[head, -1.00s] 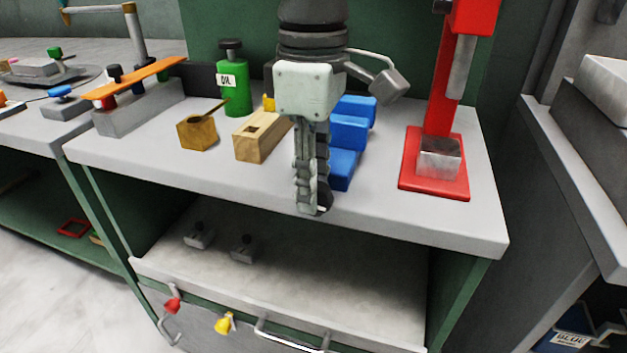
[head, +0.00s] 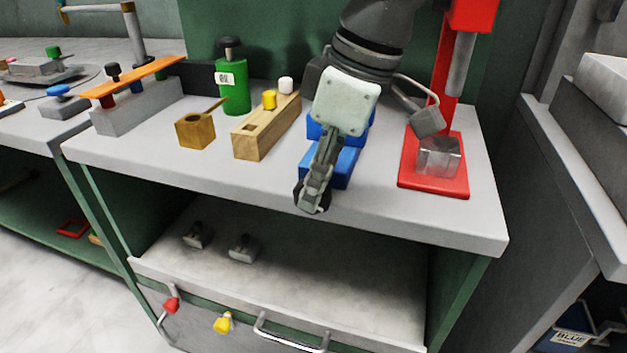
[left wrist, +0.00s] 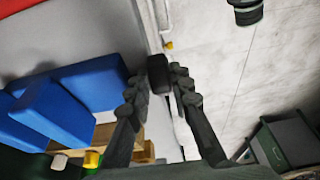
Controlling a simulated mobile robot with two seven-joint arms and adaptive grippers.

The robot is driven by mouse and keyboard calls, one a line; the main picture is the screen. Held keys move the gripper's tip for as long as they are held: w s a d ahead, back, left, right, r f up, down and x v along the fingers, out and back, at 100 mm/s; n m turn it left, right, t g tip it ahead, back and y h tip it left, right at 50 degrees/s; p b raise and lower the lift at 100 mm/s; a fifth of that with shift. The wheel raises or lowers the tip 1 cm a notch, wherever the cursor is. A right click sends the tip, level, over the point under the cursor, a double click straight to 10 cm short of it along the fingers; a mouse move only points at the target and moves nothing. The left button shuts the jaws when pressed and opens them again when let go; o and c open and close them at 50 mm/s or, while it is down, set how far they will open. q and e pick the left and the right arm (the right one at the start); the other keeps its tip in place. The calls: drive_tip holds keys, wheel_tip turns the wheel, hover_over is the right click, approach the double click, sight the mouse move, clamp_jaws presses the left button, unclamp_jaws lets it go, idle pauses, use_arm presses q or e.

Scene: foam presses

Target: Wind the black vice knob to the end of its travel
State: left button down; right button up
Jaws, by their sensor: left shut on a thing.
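The blue vice (head: 346,168) stands near the front edge of the workbench, partly hidden behind my left arm. Its black knob (left wrist: 158,72) shows in the left wrist view between my left fingertips. In the head view my left gripper (head: 313,200) slants down and left across the vice front, and its fingers mostly hide the knob. The fingers are closed around the knob. The vice also shows as blue blocks in the left wrist view (left wrist: 92,98). My right gripper is not in view.
A wooden block (head: 256,143) with yellow and white pegs stands left of the vice. A red press (head: 433,180) stands to the right. The bench's front edge (head: 390,228) is clear.

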use_arm(q)
drive_tip(key=shift+d+y, duration=0.1)
drive_tip(key=shift+y, duration=0.5)
drive_tip(key=c, duration=1.6)
unclamp_jaws()
drive_tip(key=shift+c, duration=0.2)
drive_tip(key=v, duration=1.2)
drive_tip(key=shift+s, duration=0.2)
